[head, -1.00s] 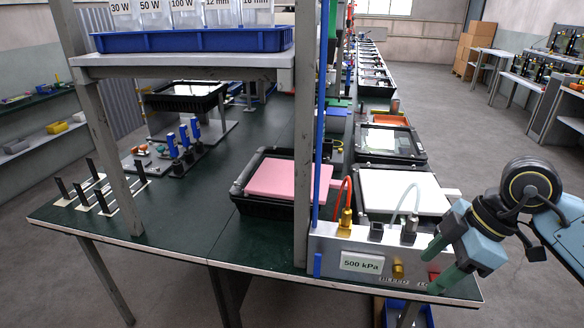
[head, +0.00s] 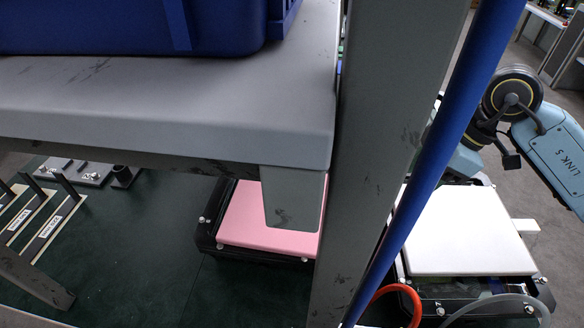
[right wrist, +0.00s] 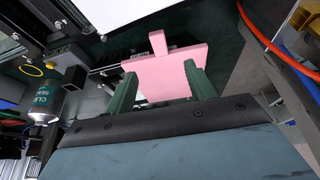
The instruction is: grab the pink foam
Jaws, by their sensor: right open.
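The pink foam (head: 240,222) is a flat slab lying on a black housing (head: 207,232), partly hidden by the shelf bracket and the grey post in the head view. In the right wrist view a pink foam slab (right wrist: 165,78) with a short tab shows ahead of and between the green fingers. My right gripper (right wrist: 160,72) is open, with nothing clamped; contact with the foam cannot be told. In the head view my right arm comes in from the right and its fingers are hidden behind the post and blue tube. My left gripper is out of view.
A grey post (head: 385,120) and blue tube (head: 450,130) stand in front. A shelf (head: 200,105) with a blue bin (head: 130,25) overhangs the left. A white slab (head: 465,235) lies on another housing at right. A red hose (head: 400,290) curves low. A can (right wrist: 45,105) stands at left in the wrist view.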

